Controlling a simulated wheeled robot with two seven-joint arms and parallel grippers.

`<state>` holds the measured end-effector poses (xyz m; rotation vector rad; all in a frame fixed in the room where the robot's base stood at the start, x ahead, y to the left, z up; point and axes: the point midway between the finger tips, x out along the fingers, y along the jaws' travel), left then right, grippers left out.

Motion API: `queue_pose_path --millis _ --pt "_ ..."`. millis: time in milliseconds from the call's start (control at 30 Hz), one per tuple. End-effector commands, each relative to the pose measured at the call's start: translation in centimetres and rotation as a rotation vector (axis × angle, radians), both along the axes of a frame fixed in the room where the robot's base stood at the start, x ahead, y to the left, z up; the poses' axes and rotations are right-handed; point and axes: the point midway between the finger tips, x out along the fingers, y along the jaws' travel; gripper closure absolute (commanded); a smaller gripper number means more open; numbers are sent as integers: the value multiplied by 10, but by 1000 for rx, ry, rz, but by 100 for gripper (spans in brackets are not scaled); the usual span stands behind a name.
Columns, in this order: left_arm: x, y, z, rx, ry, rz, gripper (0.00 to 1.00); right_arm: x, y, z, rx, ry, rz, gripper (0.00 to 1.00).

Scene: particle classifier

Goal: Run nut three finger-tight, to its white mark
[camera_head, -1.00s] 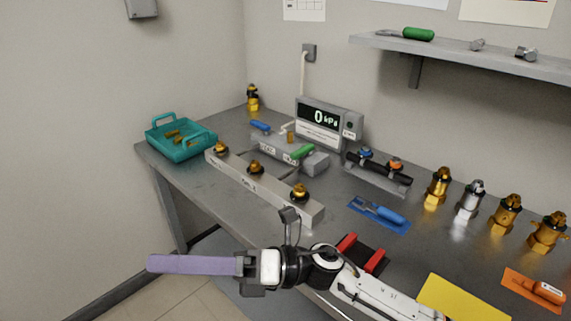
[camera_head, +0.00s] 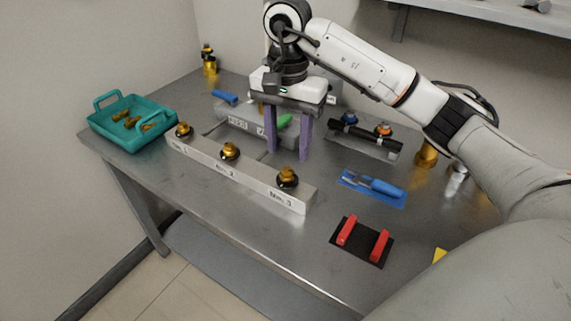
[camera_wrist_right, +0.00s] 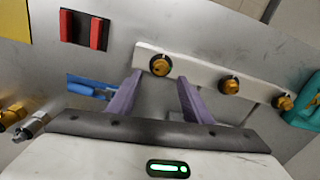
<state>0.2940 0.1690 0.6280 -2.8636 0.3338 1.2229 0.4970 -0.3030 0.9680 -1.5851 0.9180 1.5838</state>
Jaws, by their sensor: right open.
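Three brass nuts with dark collars sit in a row on a long grey bar (camera_head: 250,184). Nut three (camera_head: 288,177) is at the bar's near right end, by its printed label. It also shows in the right wrist view (camera_wrist_right: 160,65), ahead of and between the fingertips. The other two nuts (camera_head: 229,151) (camera_head: 183,130) stand further left. I cannot make out a white mark. My right gripper (camera_head: 288,157) points down, open and empty, with purple fingers behind the bar and nut three. In the right wrist view its fingers (camera_wrist_right: 160,78) are spread apart. My left gripper is not in view.
A teal tray (camera_head: 97,128) with brass pieces stands at the left. A blue-handled tool (camera_head: 375,186) lies on a blue mat right of the bar. A black pad with red bars (camera_head: 347,232) is nearer. A black cylinder rack (camera_head: 365,138) stands behind.

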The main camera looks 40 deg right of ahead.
Motion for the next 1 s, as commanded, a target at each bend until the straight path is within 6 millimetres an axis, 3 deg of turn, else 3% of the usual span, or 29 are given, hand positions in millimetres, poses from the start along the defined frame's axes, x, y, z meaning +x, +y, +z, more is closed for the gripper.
queue_pose_path --millis 300,733,1000 --pt "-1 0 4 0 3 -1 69 -1 1 -52 3 1 0 55" --pt "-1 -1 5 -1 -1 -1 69 0 1 -64 2 -2 0 55" --pt "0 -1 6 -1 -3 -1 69 0 1 -64 3 -2 0 96"
